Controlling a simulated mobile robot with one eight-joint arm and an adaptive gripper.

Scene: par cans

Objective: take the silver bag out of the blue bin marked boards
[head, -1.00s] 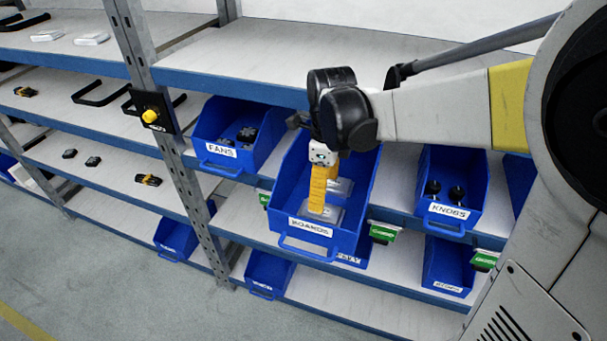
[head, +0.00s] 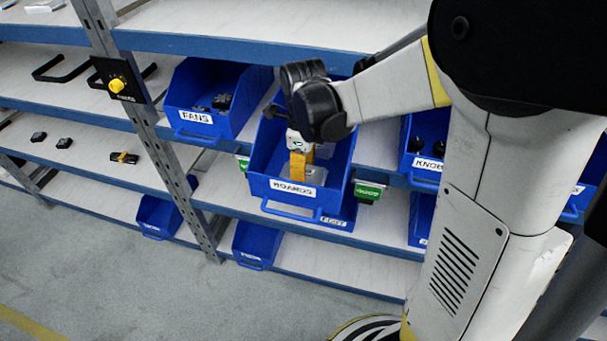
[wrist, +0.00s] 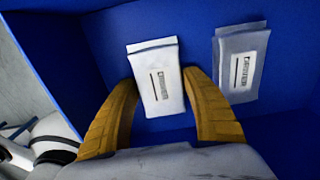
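The blue bin marked BOARDS (head: 285,187) sits in the middle of the head view and juts past its shelf edge. My gripper (head: 298,172) points down into it, and its yellow fingers are partly hidden by the bin's front wall. In the wrist view my gripper (wrist: 160,82) has its fingers apart, one on each side of a silver bag (wrist: 157,85) with a white label. The tips are very close to the bag's edges; whether they touch is unclear. A second, greyer silver bag (wrist: 240,62) lies to the right of the fingers, near the blue wall.
A blue bin marked FANS (head: 205,118) stands left of the boards bin, beside a grey post (head: 170,160). A bin marked KNOBS (head: 425,160) is to the right, partly behind my arm. More bins sit on the shelf below. A shelf board passes above the bins.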

